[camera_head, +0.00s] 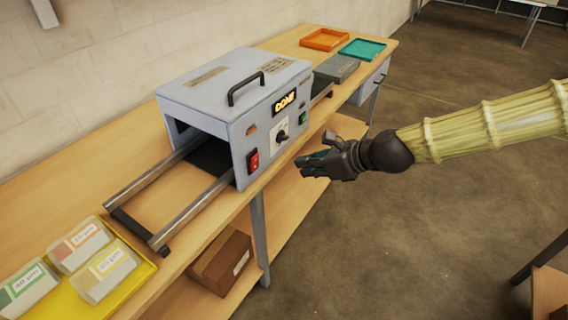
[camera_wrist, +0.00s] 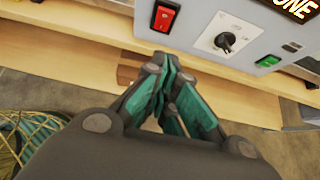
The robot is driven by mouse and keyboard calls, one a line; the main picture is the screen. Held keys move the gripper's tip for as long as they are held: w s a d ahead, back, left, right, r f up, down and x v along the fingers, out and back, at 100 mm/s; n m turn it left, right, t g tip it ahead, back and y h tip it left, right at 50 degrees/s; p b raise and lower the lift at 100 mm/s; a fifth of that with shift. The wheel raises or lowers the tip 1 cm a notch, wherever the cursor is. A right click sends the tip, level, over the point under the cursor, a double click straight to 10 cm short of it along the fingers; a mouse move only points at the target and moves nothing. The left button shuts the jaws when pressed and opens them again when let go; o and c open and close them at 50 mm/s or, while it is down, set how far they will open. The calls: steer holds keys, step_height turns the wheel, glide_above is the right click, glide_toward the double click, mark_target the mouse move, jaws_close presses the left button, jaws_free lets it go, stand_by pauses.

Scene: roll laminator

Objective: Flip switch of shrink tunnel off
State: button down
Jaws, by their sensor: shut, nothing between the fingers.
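The shrink tunnel (camera_head: 235,100) is a pale grey box with a black top handle, standing on the wooden bench. Its front panel has a red rocker switch (camera_head: 253,161) at the lower left, a black knob (camera_head: 282,135) on a white plate, and a green switch (camera_head: 303,118). A lit display (camera_head: 284,101) reads "DONE". In the wrist view the red switch (camera_wrist: 164,17) is at the top, left of the knob (camera_wrist: 225,41) and the green switch (camera_wrist: 268,61). My gripper (camera_head: 304,165) is shut and empty, in front of the panel and apart from it. Its teal-padded fingers (camera_wrist: 167,70) point toward the panel.
Metal rails (camera_head: 180,207) run out of the tunnel's left opening. A yellow tray (camera_head: 140,277) with labelled packs is at lower left. Orange (camera_head: 325,39) and teal (camera_head: 362,49) trays lie at the far end. A cardboard box (camera_head: 221,262) sits on the lower shelf.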

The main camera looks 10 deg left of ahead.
steer(key=p, duration=0.3)
glide_toward(257, 166)
step_height(257, 166, down, 3)
steer(key=shift+w+a+r+p, duration=0.1)
steer(key=shift+w+a+p, duration=0.1)
steer(key=shift+a, duration=0.4)
steer(key=shift+w+a+r+p, duration=0.15)
steer(key=shift+a+p, duration=0.1)
steer(key=shift+a, duration=0.35)
steer(key=shift+w+a+p, duration=0.15)
steer(key=shift+a+p, duration=0.05)
steer(key=shift+a, duration=0.35)
steer(key=shift+r, duration=0.1)
